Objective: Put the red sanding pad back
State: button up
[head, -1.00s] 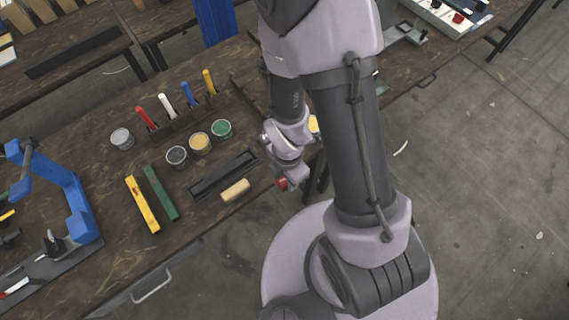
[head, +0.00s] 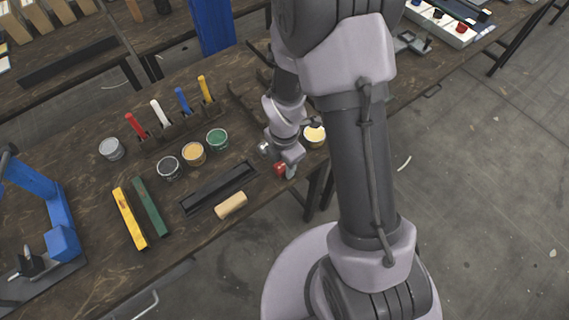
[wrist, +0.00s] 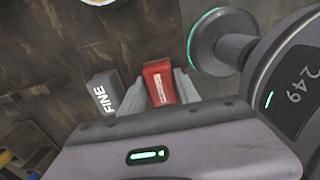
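The red sanding pad (wrist: 159,82) is between the two fingers of my gripper (wrist: 162,88) in the wrist view, with a finger against each side. In the head view the red pad (head: 280,169) shows at the tip of my gripper (head: 285,165), at the near edge of the workbench (head: 95,265). A grey pad marked FINE (wrist: 105,92) is just left of my gripper in the wrist view. I cannot pick out the grey pad in the head view. The gap between the red pad and the bench top cannot be judged.
A long black tray (head: 218,188) and a tan block (head: 231,205) lie left of my gripper. Several paint cans and a rack with coloured handles (head: 180,130) are further back.

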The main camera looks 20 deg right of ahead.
jog(key=shift+o, duration=1.3)
jog(key=shift+r, duration=0.1)
notch_tip(320, 180, up, 25)
jog(key=s+a+m+t+p, duration=0.1)
jog(key=s+m+t+p, duration=0.2)
jog(key=m+p, duration=0.5)
jog(key=s+a+r+m+t+y+b, duration=0.2)
jog(key=s+r+m, duration=0.8)
jog(key=m, duration=0.8)
jog(key=shift+a+r+t, duration=0.35)
jog(key=shift+a+t, duration=0.05)
jog(key=shift+a, duration=0.05)
notch_tip(320, 180, down, 4)
jog(key=b, duration=0.4)
jog(key=shift+r, duration=0.1)
